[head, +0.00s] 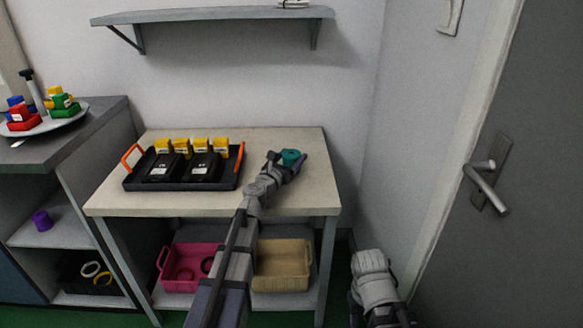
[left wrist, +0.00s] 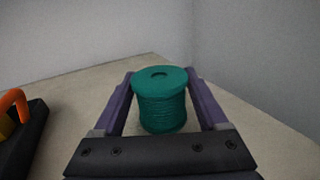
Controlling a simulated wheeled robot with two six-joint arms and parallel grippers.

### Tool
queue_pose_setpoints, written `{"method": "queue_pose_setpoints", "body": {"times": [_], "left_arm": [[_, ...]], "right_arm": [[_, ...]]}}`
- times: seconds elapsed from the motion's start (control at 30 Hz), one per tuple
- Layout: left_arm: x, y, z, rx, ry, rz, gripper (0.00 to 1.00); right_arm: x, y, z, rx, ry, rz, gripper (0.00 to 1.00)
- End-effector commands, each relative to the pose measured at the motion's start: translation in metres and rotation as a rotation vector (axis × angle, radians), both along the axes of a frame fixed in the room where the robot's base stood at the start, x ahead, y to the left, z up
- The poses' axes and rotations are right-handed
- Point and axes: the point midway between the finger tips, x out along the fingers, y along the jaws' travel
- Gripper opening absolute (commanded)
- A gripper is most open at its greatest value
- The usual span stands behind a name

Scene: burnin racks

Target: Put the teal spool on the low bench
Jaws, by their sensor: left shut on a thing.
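The teal spool (left wrist: 160,100) stands upright between the two fingers of my left gripper (left wrist: 160,105) in the left wrist view. The gripper is shut on it. In the head view the spool (head: 291,156) is at the right back part of the low bench (head: 222,206), over its light top. I cannot tell whether its base touches the bench top. My left gripper (head: 288,165) reaches over the bench from the front. Another arm end, my right one, shows at the lower right by the floor; its fingertips cannot be made out.
A black tray (head: 127,180) with orange handles holds black and yellow devices on the bench's left. A pink bin (head: 178,278) and a tan bin (head: 281,266) sit beneath. A shelf (head: 213,15) hangs above. A grey cabinet (head: 75,145) stands left, a door (head: 535,160) right.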

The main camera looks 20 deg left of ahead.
Motion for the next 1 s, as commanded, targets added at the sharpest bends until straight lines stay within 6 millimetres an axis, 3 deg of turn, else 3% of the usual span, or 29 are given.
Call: {"method": "queue_pose_setpoints", "body": {"times": [0.03,0.1,0.53,0.57,0.77,1.0], "left_arm": [[0.0000,0.0000,-0.0135,0.000,0.000,0.000,0.11],[0.0000,0.0000,-0.0185,0.000,0.000,0.000,0.11],[0.0000,-0.0001,-0.0214,0.000,0.000,0.000,0.11],[0.0000,-0.0001,-0.0196,0.000,0.000,0.000,0.79],[0.0000,-0.0001,-0.0193,0.000,0.000,0.000,1.00],[0.0000,-0.0001,-0.0188,0.000,0.000,0.000,1.00]], "right_arm": [[0.0001,-0.0002,-0.0135,-0.001,0.000,0.001,0.50],[0.0002,-0.0004,-0.0185,-0.002,-0.001,0.001,0.50],[0.0003,-0.0007,-0.0213,-0.004,-0.001,0.001,0.50],[0.0003,-0.0007,-0.0195,-0.004,-0.001,0.001,0.50],[0.0003,-0.0008,-0.0192,-0.004,-0.001,0.001,0.50],[0.0003,-0.0008,-0.0187,-0.004,-0.001,0.001,0.50]]}}
